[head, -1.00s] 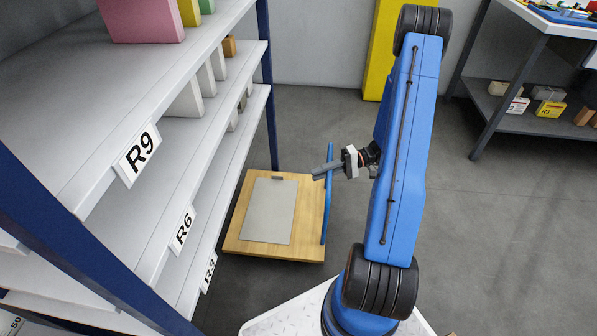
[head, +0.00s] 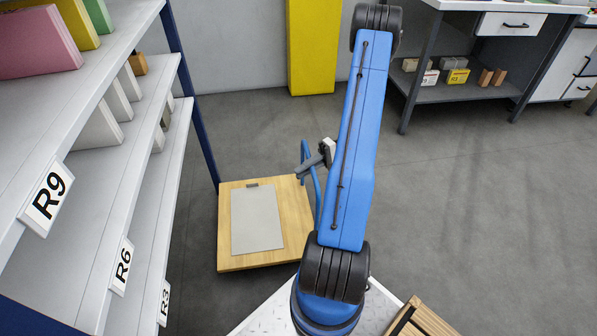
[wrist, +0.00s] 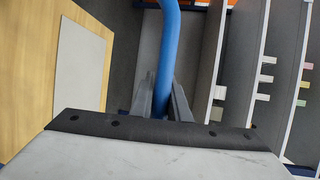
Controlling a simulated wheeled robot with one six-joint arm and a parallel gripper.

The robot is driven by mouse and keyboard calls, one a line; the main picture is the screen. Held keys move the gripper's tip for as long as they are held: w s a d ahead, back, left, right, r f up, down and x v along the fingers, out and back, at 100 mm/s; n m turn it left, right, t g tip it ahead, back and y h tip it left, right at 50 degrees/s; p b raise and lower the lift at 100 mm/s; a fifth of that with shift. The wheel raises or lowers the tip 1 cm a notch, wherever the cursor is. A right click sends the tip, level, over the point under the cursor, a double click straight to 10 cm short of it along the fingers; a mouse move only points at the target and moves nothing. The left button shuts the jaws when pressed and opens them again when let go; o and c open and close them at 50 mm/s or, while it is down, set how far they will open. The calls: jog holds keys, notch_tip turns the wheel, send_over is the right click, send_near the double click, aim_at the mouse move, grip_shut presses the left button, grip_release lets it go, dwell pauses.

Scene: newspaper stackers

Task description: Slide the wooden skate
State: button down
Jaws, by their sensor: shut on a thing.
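The wooden skate (head: 294,213) is a low, flat board on the floor beside the shelf unit, with a grey sheet (head: 256,219) and a small dark clip on top. A blue tube handle (head: 306,152) rises along its right side. My gripper (head: 303,168) is at this handle, at the skate's right edge, partly hidden by my blue arm. In the wrist view my gripper's two fingers (wrist: 160,98) stand on either side of the blue handle (wrist: 169,50), shut on it. The skate's board (wrist: 28,60) fills the left of that view.
Shelves marked R9 (head: 48,200), R6 (head: 122,265) and R3 (head: 164,302) stand on the left, close to the skate. A yellow column (head: 313,50) stands at the back wall. A workbench (head: 462,90) is at the back right. Grey floor (head: 470,190) is open on the right.

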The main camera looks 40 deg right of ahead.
jog(key=c, duration=1.7)
grip_release()
jog(key=shift+d, duration=0.1)
jog(key=v, duration=1.7)
jog(key=shift+d+r, duration=0.1)
jog(key=shift+r, duration=0.05)
